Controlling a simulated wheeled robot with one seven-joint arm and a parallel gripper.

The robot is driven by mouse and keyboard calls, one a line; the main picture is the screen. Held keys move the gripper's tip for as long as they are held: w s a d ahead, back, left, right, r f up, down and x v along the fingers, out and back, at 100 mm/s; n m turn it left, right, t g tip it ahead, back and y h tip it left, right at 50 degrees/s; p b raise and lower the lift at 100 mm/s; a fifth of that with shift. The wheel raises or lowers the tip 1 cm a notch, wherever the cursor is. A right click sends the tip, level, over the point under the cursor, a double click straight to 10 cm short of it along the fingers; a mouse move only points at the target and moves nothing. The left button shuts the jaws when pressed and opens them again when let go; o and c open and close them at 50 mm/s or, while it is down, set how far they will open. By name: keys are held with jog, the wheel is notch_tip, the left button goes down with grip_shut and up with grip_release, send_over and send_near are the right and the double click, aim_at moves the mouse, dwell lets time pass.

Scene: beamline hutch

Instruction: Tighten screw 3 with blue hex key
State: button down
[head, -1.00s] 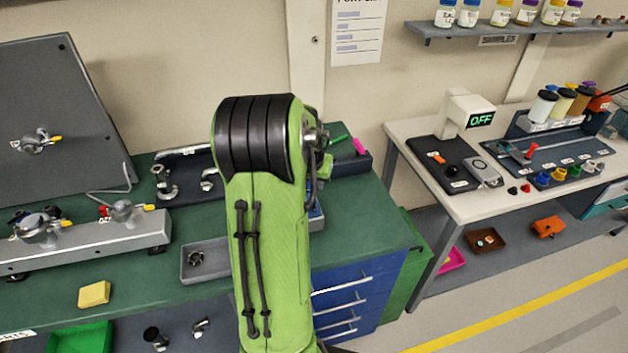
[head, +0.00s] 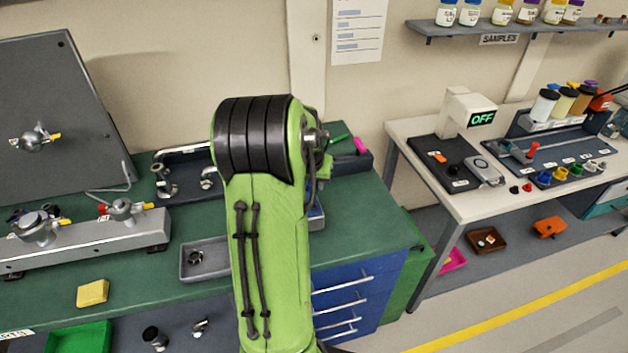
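My own green arm with its black ribbed joint cover fills the middle of the head view, and my gripper is hidden behind it. A dark holder (head: 347,163) stands at the back of the green bench, partly behind my arm. A green-handled piece (head: 339,138) and a pink piece (head: 361,146) show at it. I cannot make out a blue hex key. On the left, a grey rail (head: 90,246) carries metal clamp fittings (head: 122,208) with red and yellow tags. I cannot make out screw 3 or any screw numbers.
A grey tilted panel (head: 55,95) stands at the back left. A grey tray (head: 204,260) and a yellow sponge (head: 92,293) lie on the green bench (head: 375,225). A white table (head: 465,203) with a display reading OFF (head: 481,118) stands to the right, across a gap.

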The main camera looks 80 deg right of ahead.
jog(key=shift+f, duration=0.2)
dwell(0.3)
jog(key=m+g, duration=0.1)
jog(key=m, duration=0.3)
jog(key=shift+w, duration=0.15)
jog(key=shift+g, duration=0.3)
jog(key=m+g+y, duration=0.1)
jog(key=m, duration=0.3)
jog(key=shift+d+p, duration=0.1)
jog(key=shift+p, duration=0.25)
